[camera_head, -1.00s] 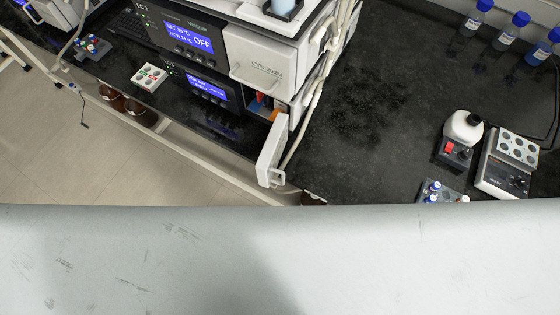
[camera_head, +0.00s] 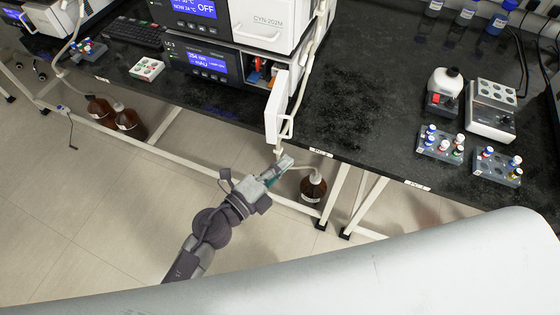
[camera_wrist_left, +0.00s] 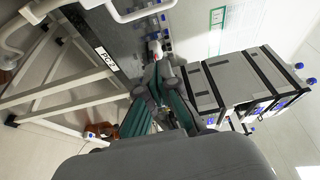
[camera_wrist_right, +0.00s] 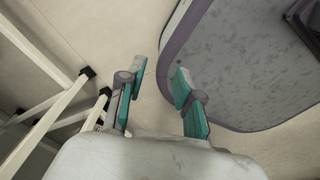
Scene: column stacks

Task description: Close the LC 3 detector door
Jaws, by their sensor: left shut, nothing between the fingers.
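The detector door (camera_head: 277,106) is a white panel with a handle, swung open and sticking out from the right side of the lower instrument (camera_head: 208,62) with the blue screen. The bay behind it (camera_head: 258,70) is exposed, with red, blue and orange parts inside. My left gripper (camera_head: 284,164) is shut and empty, below the door's lower end and in front of the bench edge, apart from the door. It also shows in the left wrist view (camera_wrist_left: 160,62). My right gripper (camera_wrist_right: 155,80) is open and empty over the floor; it is not visible in the head view.
A brown bottle (camera_head: 313,187) stands under the bench near my left gripper. White bench legs (camera_head: 365,205) are to its right. Vial racks (camera_head: 440,143) and a white mixer (camera_head: 492,110) stand on the right of the black bench (camera_head: 375,90).

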